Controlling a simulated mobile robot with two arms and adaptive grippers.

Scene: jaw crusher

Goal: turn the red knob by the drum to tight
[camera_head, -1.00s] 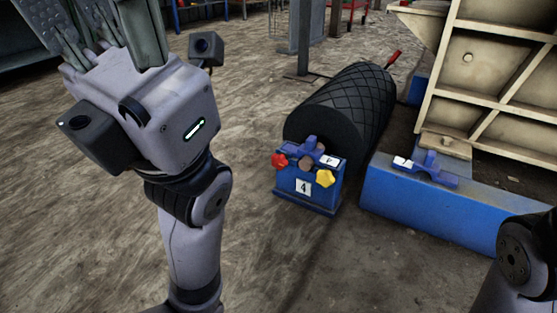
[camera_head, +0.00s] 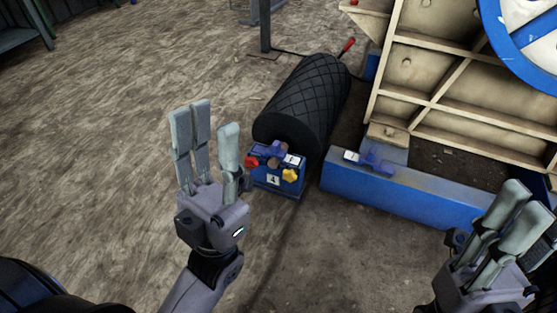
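The red knob (camera_head: 251,162) sits on the left of the front face of a small blue block (camera_head: 278,182) marked 4. This block stands at the near end of the black, patterned drum (camera_head: 305,100). A yellow knob (camera_head: 290,175) is on the right of the same block. My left gripper (camera_head: 203,140) points up the picture, just left of the red knob, with its fingers spread and nothing between them; it looks apart from the knob. My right gripper (camera_head: 512,222) is at the lower right, away from the knob, with its fingers apart and empty.
A long blue beam (camera_head: 410,198) with a blue bracket lies right of the drum. The cream ribbed crusher body (camera_head: 450,80) and a blue-rimmed wheel (camera_head: 520,45) stand beyond it. A red-handled lever (camera_head: 347,46) is behind the drum.

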